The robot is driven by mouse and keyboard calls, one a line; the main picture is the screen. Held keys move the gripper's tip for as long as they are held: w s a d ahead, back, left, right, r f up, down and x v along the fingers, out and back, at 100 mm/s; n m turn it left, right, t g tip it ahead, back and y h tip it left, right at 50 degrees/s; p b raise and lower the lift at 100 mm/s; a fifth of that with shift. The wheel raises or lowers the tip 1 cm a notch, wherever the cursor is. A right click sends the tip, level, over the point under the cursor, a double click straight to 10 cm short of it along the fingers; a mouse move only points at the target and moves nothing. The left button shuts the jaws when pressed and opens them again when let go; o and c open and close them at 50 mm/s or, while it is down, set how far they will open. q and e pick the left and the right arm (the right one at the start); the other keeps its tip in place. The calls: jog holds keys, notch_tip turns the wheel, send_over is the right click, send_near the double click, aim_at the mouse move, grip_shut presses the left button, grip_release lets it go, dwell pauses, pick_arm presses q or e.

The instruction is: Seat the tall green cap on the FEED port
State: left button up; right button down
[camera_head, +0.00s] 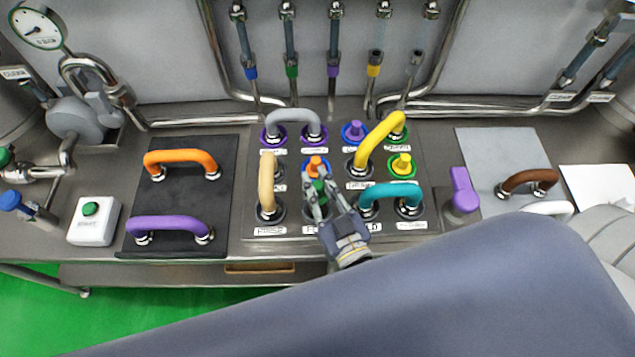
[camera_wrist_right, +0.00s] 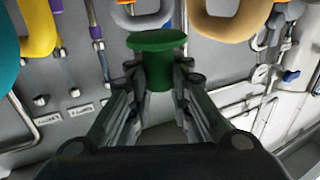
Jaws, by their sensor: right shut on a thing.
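The tall green cap (camera_wrist_right: 157,62) has a wide flat top and a narrower body. My right gripper (camera_head: 319,196) is shut on its body, with the flat top clear of the fingers in the right wrist view. In the head view the green cap (camera_head: 318,184) shows only as a small patch between the fingers, above the port panel (camera_head: 248,212). A label starting with F (camera_head: 309,229) lies beside the gripper, partly covered. The port behind it is hidden, so I cannot tell whether the cap touches it. My left gripper is not in view.
A beige hose (camera_head: 267,183) stands close left of the gripper, a teal hose (camera_head: 391,193) close right. An orange cap (camera_head: 316,164) is just behind. Yellow (camera_head: 376,141) and grey (camera_head: 294,118) hoses arch farther back. A purple cap (camera_head: 462,192) stands right of the panel.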

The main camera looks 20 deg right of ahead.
notch_tip(320, 180, down, 5)
jog(key=b, duration=0.4)
jog(key=shift+r, duration=0.2)
jog(key=shift+f+b, duration=0.8)
jog(key=shift+f, duration=0.45)
jog(key=c, duration=1.4)
grip_release()
jog(key=s+d, duration=0.1)
jog(key=s, duration=1.1)
jog(key=shift+d, duration=0.1)
